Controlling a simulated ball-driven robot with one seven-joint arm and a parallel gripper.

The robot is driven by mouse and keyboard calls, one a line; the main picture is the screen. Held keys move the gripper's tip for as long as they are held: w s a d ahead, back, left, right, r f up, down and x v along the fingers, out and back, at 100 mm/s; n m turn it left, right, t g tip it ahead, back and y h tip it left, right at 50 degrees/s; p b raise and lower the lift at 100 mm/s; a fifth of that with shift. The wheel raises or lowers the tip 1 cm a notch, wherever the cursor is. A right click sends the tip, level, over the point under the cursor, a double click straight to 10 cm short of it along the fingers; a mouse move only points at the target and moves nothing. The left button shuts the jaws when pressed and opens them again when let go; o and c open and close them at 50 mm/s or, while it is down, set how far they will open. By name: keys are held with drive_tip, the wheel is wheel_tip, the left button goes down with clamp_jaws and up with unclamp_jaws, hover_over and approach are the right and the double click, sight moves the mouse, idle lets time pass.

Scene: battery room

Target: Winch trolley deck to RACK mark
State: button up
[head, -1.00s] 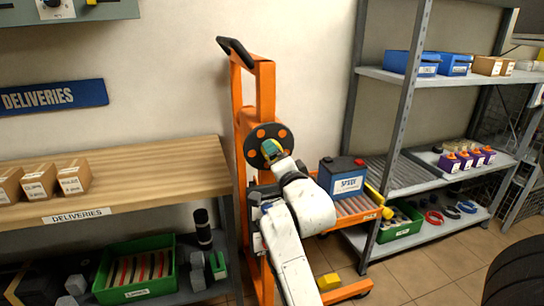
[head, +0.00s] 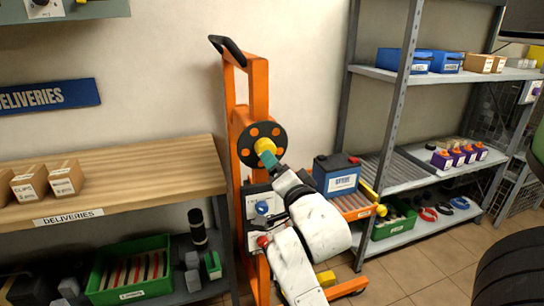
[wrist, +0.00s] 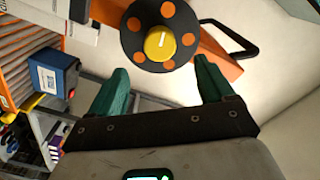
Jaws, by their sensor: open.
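The orange winch trolley (head: 258,95) stands against the wall. Its black winch disc (head: 246,152) has orange spots and a yellow centre knob (head: 266,146); the knob also shows in the wrist view (wrist: 160,44), with a white line on it. The roller deck (head: 352,204) carries a dark blue battery (head: 340,183) labelled SPARE and sits near the height of the rack's roller shelf. My gripper (head: 268,160) is open just in front of the knob. In the wrist view its green fingers (wrist: 163,65) are apart, empty, with the knob beyond their tips. I cannot make out a RACK mark.
A panel on the trolley has a blue knob (head: 262,208) and a red one (head: 263,240). The wooden deliveries bench (head: 130,185) is at left. A grey rack (head: 400,110) stands at right, close to the deck. A black tyre (head: 515,270) is at lower right.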

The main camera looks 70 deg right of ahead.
sight(265, 148)
drive_tip(key=w+d+n+p, duration=0.1)
drive_tip(key=w+d+n, duration=0.1)
drive_tip(key=w+d+n+p, duration=0.1)
drive_tip(key=w+d+n, duration=0.1)
drive_tip(key=d+n, duration=0.1)
drive_tip(key=w+d+n+p, duration=0.1)
drive_tip(key=w+d+n, duration=0.1)
drive_tip(key=d, duration=0.1)
drive_tip(key=shift+w+d+r+n+p, duration=0.15)
drive_tip(key=shift+w+r+n+p, duration=0.15)
drive_tip(key=shift+n, duration=0.1)
idle(0.4)
drive_tip(key=c, duration=1)
drive_tip(key=shift+o, duration=0.2)
drive_tip(key=shift+f+m+b, duration=0.2)
drive_tip(key=shift+m+b, duration=0.5)
drive_tip(key=shift+m, duration=0.3)
drive_tip(key=shift+s+r+m, duration=0.1)
drive_tip(key=shift+m, duration=0.8)
